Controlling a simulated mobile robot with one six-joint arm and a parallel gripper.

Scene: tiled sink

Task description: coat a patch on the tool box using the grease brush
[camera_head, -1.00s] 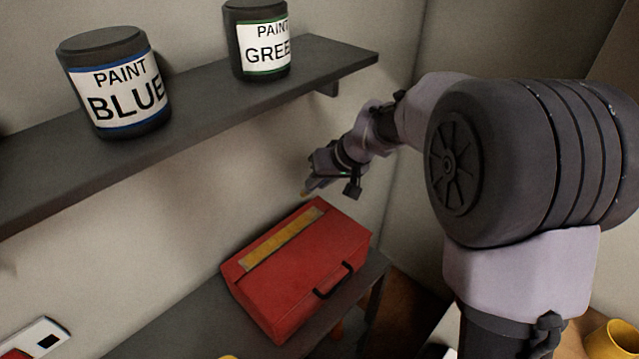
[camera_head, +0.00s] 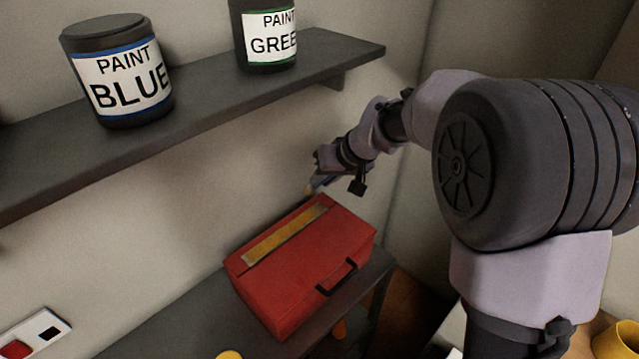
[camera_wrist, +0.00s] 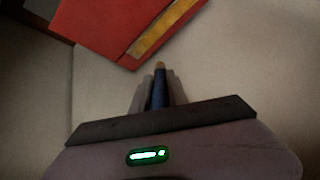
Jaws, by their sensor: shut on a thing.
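The red tool box (camera_head: 290,285) sits on the lower dark shelf against the wall, its black handle facing front right. A long yellow-brown patch (camera_head: 285,236) runs along its top near the wall side. The tool box also shows at the top of the wrist view (camera_wrist: 105,28), with part of the patch (camera_wrist: 165,28). My gripper (camera_wrist: 158,88) is shut on the grease brush (camera_wrist: 159,95), a blue handle with a tan tip. In the head view my gripper (camera_head: 318,176) is small, just above and behind the tool box's far right end. The brush tip appears apart from the box.
An upper dark shelf (camera_head: 215,105) holds a blue paint can (camera_head: 118,72) and a green paint can (camera_head: 268,36), above the tool box. The lower shelf (camera_head: 175,335) has bare room left of the box. A yellow object (camera_head: 612,340) shows at lower right.

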